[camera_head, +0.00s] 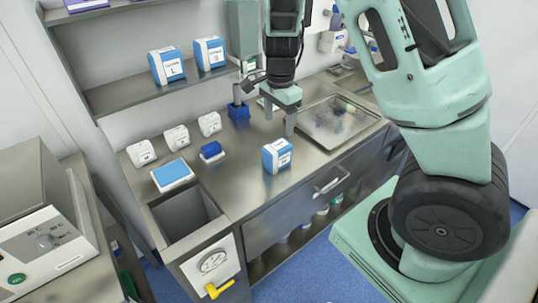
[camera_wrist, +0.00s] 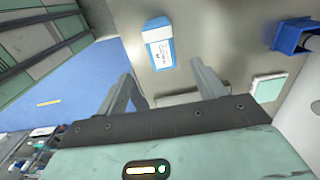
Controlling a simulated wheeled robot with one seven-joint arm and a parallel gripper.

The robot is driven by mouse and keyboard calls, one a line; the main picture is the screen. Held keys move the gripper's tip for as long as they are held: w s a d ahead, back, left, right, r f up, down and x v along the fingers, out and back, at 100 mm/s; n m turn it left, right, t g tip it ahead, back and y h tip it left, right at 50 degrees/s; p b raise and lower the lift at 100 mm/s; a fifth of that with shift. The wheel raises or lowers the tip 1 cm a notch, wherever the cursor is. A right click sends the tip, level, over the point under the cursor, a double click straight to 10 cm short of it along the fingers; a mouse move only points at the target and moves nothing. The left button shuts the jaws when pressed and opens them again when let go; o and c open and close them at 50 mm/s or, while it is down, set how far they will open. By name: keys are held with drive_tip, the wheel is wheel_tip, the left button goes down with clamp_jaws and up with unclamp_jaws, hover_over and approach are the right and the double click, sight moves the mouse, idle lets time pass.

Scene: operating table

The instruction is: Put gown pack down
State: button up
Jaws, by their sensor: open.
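The gown pack, a blue and white box-shaped pack (camera_head: 277,156) with a printed label, stands on the steel counter near its front edge. It also shows in the wrist view (camera_wrist: 158,46), beyond my fingertips and apart from them. My gripper (camera_head: 279,112) is above the counter, behind the pack in the head view. In the wrist view its two fingers (camera_wrist: 163,82) are spread with nothing held between them.
Two similar packs (camera_head: 166,65) (camera_head: 209,53) sit on the wall shelf (camera_head: 130,94). Several white packs, a blue-topped box (camera_head: 172,175) and a small blue item (camera_head: 212,151) are left on the counter (camera_head: 240,185). A metal tray (camera_head: 322,133) lies right, a sink basin (camera_head: 185,214) front left.

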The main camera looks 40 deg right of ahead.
sight(278, 145)
wheel_tip(278, 145, down, 10)
drive_tip(key=shift+r, duration=0.15)
drive_tip(key=shift+f+p, duration=0.9)
drive_tip(key=shift+f, duration=1.75)
drive_tip(key=c, duration=1.2)
drive_tip(key=shift+c, duration=0.2)
